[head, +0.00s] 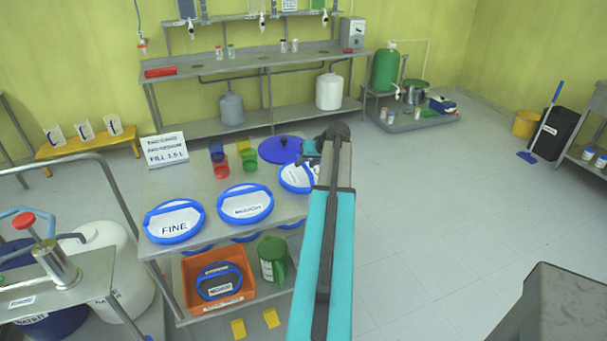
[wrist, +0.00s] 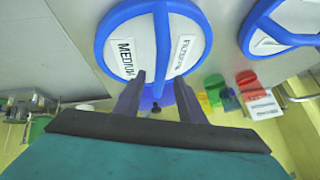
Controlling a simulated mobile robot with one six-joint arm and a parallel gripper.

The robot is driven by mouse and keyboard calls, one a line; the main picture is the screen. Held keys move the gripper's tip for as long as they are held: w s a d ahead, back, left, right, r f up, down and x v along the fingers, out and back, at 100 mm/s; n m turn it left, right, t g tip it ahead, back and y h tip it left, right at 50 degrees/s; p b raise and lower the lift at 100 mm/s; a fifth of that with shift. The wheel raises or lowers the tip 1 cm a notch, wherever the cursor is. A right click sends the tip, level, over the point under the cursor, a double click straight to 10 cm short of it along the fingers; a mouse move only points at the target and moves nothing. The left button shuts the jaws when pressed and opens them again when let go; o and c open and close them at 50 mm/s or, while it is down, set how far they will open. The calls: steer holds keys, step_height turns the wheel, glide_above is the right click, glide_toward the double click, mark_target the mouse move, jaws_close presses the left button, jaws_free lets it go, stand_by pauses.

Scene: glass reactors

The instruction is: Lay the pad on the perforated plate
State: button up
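Three round white pads with blue rims lie on the grey table: one marked FINE (head: 173,222), a middle one (head: 245,205) and a right one (head: 297,178) partly hidden by my arm. My gripper (head: 312,150) is over the right pad. In the wrist view a pad marked MEDIUM (wrist: 135,40) lies before my fingers, with a blue bar across it. My gripper (wrist: 160,77) is open, one finger on each side of that bar, with gaps visible. A second blue-rimmed pad (wrist: 285,25) shows at the right. I cannot pick out a perforated plate.
A blue disc (head: 281,149) and several coloured cups (head: 248,160) stand behind the pads. A sign (head: 165,150) stands at the table's back left. Below, an orange crate (head: 213,303) holds a dark round pad, beside a green jug (head: 272,258). The floor (head: 430,220) at right is clear.

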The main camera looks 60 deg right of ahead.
steer(key=shift+w+f, duration=0.3)
steer(key=shift+f, duration=0.05)
stand_by(0.3)
jaws_close()
steer(key=shift+d, duration=0.1)
